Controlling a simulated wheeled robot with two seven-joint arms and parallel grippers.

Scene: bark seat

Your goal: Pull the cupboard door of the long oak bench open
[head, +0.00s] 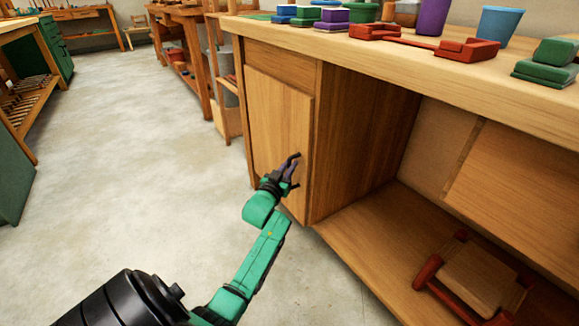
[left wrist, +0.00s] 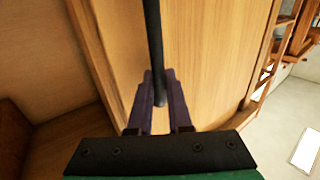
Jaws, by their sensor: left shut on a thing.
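The long oak bench (head: 365,135) stands on the right in the head view, with a cupboard door (head: 278,125) at its left end. The door stands close against the bench front; I cannot tell whether there is a small gap. My left gripper (head: 292,168) is at the door's right side, about halfway down or lower. In the left wrist view its purple fingers (left wrist: 160,90) are shut on a dark upright bar handle (left wrist: 153,45), with the oak door (left wrist: 205,60) behind. The fingers hide part of the handle. My right gripper is out of view.
Red, green, blue and purple blocks and cups, among them a blue cup (head: 500,25), stand on the benchtop. An open bay right of the door holds a red-framed wooden piece (head: 480,275). The grey floor (head: 120,150) left of the door is clear.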

